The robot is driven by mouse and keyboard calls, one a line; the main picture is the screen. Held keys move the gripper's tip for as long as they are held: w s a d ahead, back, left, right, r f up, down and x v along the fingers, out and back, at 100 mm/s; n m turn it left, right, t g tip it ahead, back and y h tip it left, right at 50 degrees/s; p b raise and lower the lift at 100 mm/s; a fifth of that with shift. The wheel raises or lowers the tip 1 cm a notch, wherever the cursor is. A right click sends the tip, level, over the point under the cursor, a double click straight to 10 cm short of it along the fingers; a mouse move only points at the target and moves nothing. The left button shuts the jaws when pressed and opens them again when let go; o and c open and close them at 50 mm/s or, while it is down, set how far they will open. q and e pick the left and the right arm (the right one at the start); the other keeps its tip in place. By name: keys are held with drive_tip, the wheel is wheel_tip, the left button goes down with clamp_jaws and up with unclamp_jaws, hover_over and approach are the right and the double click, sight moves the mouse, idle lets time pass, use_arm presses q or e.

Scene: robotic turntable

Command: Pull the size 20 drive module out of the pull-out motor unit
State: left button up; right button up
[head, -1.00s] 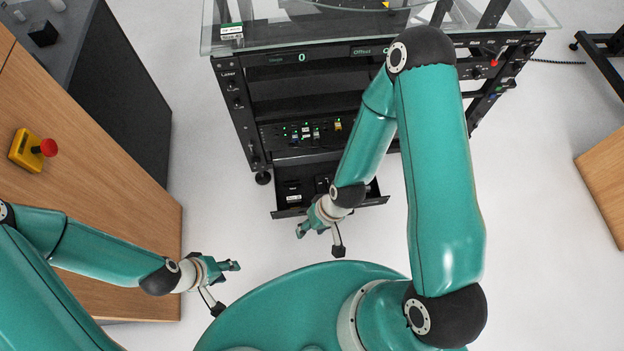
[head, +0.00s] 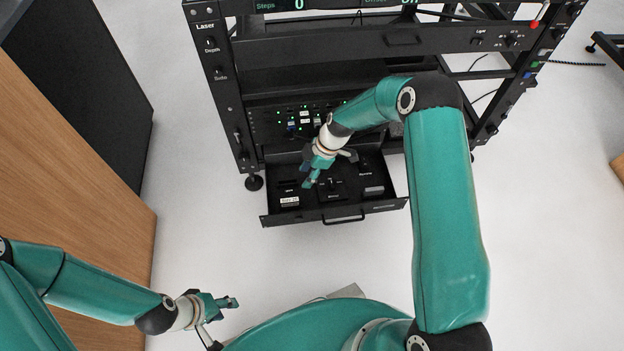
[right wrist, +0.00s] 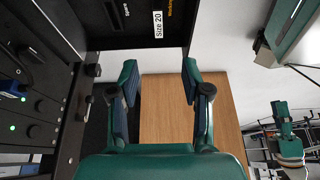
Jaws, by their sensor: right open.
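The pull-out motor unit (head: 343,217) is a black drawer, open at the bottom of the rack. It holds dark modules; the front left one (head: 289,200) carries a white label, too small to read in the head view. In the right wrist view a white "Size 20" label (right wrist: 157,24) shows at the top, on a dark surface. My right gripper (head: 308,183) is over the drawer, right of the white-labelled module. In the right wrist view its fingers (right wrist: 160,82) are apart with nothing between them. My left gripper (head: 226,302) hangs away from the rack, its opening unclear.
The black rack (head: 375,50) with its control panel (head: 275,122) stands behind and above the drawer. Wooden furniture (head: 70,160) with a dark side stands at the left.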

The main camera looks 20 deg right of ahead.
sight(289, 201)
drive_tip(key=b+x, duration=0.4)
drive_tip(key=x, duration=1.2)
drive_tip(key=shift+a+f, duration=0.2)
drive_tip(key=shift+a, duration=0.05)
clamp_jaws()
drive_tip(key=shift+r, duration=0.1)
drive_tip(key=shift+r+p, duration=1)
drive_tip(key=shift+r, duration=1.2)
